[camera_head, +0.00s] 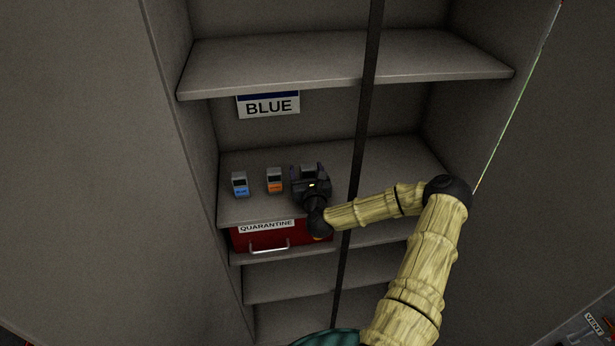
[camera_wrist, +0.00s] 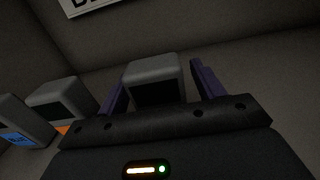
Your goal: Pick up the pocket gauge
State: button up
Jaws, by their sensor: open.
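Three small grey gauges with dark screens stand in a row on the shelf. The left gauge (camera_head: 240,185) has a blue front label, and the middle gauge (camera_head: 275,180) has an orange one. The right gauge (camera_wrist: 155,74) stands between the two purple fingers of my gripper (camera_wrist: 160,80) in the wrist view. Its lower part is hidden by the gripper body, so I cannot see its label colour. My gripper (camera_head: 309,175) is open around it, with a visible gap beside the right finger. The blue gauge (camera_wrist: 22,125) and orange gauge (camera_wrist: 62,103) also show at the left of the wrist view.
The gauges' shelf (camera_head: 350,165) is clear to the right. A sign reading BLUE (camera_head: 268,106) is on the back wall. An upper shelf (camera_head: 340,62) hangs overhead. A dark vertical post (camera_head: 366,90) crosses the bay's front. A red QUARANTINE drawer (camera_head: 270,240) sits below.

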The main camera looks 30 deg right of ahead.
jog(key=shift+c, duration=0.5)
jog(key=c, duration=1.1)
jog(key=shift+r, duration=0.1)
notch_tip(320, 180, up, 10)
jog(key=b, duration=0.2)
